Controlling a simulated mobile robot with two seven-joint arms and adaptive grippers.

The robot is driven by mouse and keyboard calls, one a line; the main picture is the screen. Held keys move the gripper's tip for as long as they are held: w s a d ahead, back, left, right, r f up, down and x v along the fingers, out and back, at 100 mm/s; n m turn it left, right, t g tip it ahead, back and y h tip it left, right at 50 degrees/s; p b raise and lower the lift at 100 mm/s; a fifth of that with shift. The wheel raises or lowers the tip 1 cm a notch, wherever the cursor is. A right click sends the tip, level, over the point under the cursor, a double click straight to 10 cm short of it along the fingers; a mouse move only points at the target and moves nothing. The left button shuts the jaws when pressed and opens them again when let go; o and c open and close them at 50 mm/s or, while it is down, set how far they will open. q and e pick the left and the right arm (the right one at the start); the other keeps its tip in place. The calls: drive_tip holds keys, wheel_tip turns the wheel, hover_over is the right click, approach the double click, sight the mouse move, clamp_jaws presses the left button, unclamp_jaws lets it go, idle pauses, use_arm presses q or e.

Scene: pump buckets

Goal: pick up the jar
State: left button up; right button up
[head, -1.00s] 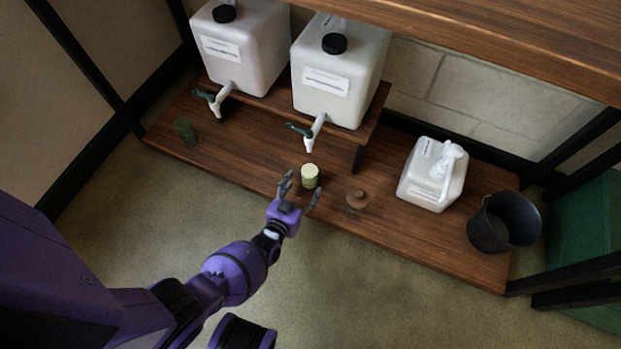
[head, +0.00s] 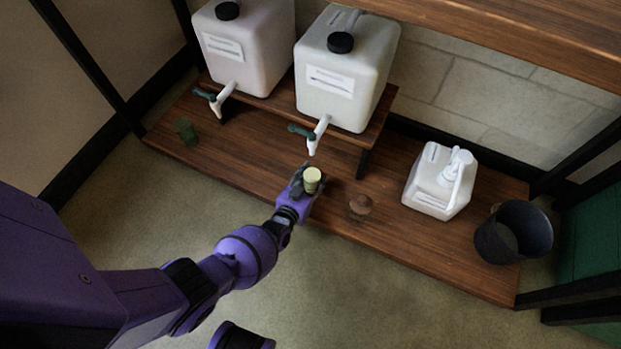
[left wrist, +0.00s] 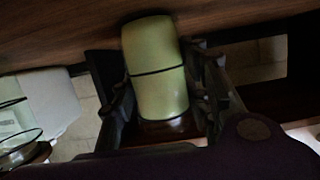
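The jar (head: 312,180) is a small pale yellow-green cylinder near the front of the low wooden shelf, below the right dispenser's tap. In the left wrist view the jar (left wrist: 157,85) fills the middle, with a thin dark band around it. My left gripper (head: 308,184) is around the jar, with a finger on each side. In the left wrist view the fingers (left wrist: 160,95) lie close against both its sides and appear shut on it. Whether the jar's base rests on the wood is hard to tell. My right gripper is not in view.
Two white dispensers (head: 242,45) (head: 343,75) with taps stand on a raised board. A brown lidded pot (head: 360,207) is close right of the jar. A white pump bottle (head: 438,183) and a dark bucket (head: 513,232) stand farther right. A dark green pot (head: 186,131) is far left.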

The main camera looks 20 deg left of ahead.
use_arm(q)
clamp_jaws()
drive_tip(key=shift+r, duration=0.1)
